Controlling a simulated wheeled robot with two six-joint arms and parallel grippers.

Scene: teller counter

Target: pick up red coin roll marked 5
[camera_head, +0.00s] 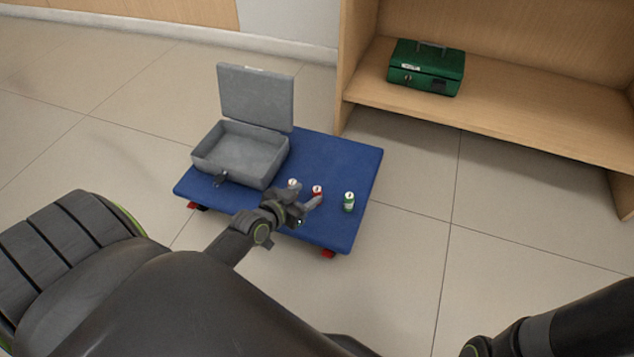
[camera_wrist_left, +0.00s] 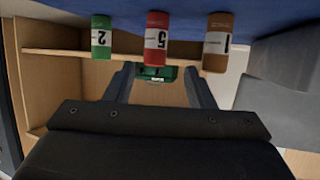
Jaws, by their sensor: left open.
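The red coin roll marked 5 (camera_head: 317,189) stands upright on the blue platform, between two other rolls. In the left wrist view the red roll (camera_wrist_left: 157,38) appears at the top middle, its white label and the 5 showing upside down. My left gripper (camera_head: 303,207) is open and just in front of the red roll, partly covering its lower part. In the left wrist view its two fingers (camera_wrist_left: 160,85) are spread with nothing held between them. My right gripper is out of view.
A brown roll marked 1 (camera_wrist_left: 218,42) and a green roll marked 2 (camera_head: 349,202) flank the red one. An open grey cash box (camera_head: 240,155) stands behind on the blue platform (camera_head: 345,160). A green cash box (camera_head: 427,68) sits on a wooden shelf (camera_head: 500,105).

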